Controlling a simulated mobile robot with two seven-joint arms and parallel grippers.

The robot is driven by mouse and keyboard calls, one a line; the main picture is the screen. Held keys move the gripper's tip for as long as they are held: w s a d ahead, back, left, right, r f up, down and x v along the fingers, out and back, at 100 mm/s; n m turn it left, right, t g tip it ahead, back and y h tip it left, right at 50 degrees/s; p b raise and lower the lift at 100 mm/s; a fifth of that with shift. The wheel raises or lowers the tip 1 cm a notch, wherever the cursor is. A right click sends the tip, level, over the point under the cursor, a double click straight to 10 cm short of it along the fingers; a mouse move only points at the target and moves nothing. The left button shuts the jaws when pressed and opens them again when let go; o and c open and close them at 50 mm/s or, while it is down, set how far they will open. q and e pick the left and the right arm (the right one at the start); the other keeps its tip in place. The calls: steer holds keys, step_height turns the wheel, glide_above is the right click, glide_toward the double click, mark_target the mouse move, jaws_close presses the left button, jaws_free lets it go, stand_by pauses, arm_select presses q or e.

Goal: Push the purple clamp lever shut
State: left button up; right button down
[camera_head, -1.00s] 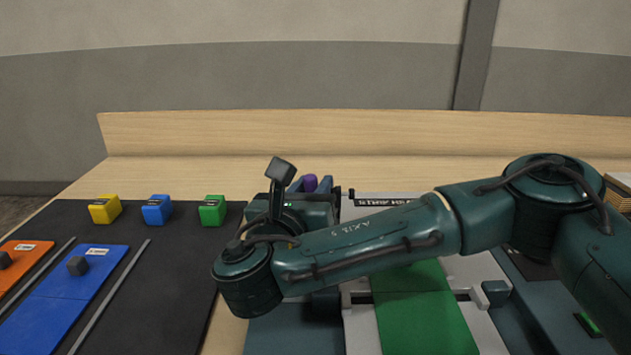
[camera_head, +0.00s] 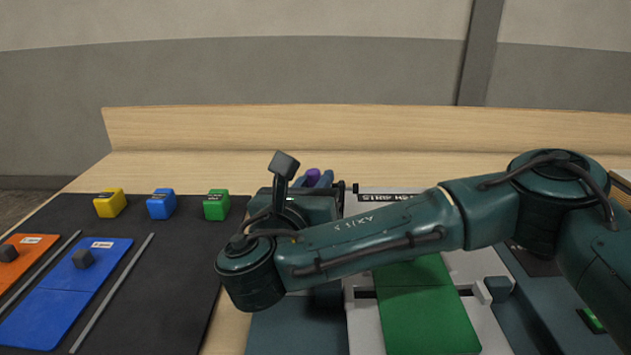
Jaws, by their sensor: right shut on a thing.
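The purple clamp lever (camera_head: 312,176) shows only as a small purple tip behind my right wrist, at the back of the console. My right gripper (camera_head: 314,181) is mostly hidden by my own wrist and forearm. Its blue-grey fingers show on either side of the purple tip and are shut on it. The lever's lower part, its pivot and its angle are hidden. My left gripper is not in view.
Yellow (camera_head: 109,203), blue (camera_head: 161,204) and green (camera_head: 216,205) blocks stand on the black mat (camera_head: 180,260) at left. Blue (camera_head: 70,290) and orange (camera_head: 22,258) panels lie there too. A green board (camera_head: 425,305) lies on the console under my forearm.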

steer(key=a+n, duration=0.1)
steer(key=a+n+p, duration=0.1)
steer(key=n, duration=0.1)
steer(key=shift+f+t, duration=0.25)
steer(key=shift+t, duration=0.15)
steer(key=shift+a+f+n+t+p, duration=0.4)
steer(key=shift+a+n, duration=0.1)
steer(key=shift+n, duration=0.55)
steer(key=shift+a+f+n+t+p, duration=0.4)
steer(key=shift+a+n, duration=0.1)
steer(key=shift+n, duration=0.55)
steer(key=c, duration=1.6)
jaws_free()
steer(key=shift+w, duration=0.1)
steer(key=shift+f, duration=0.1)
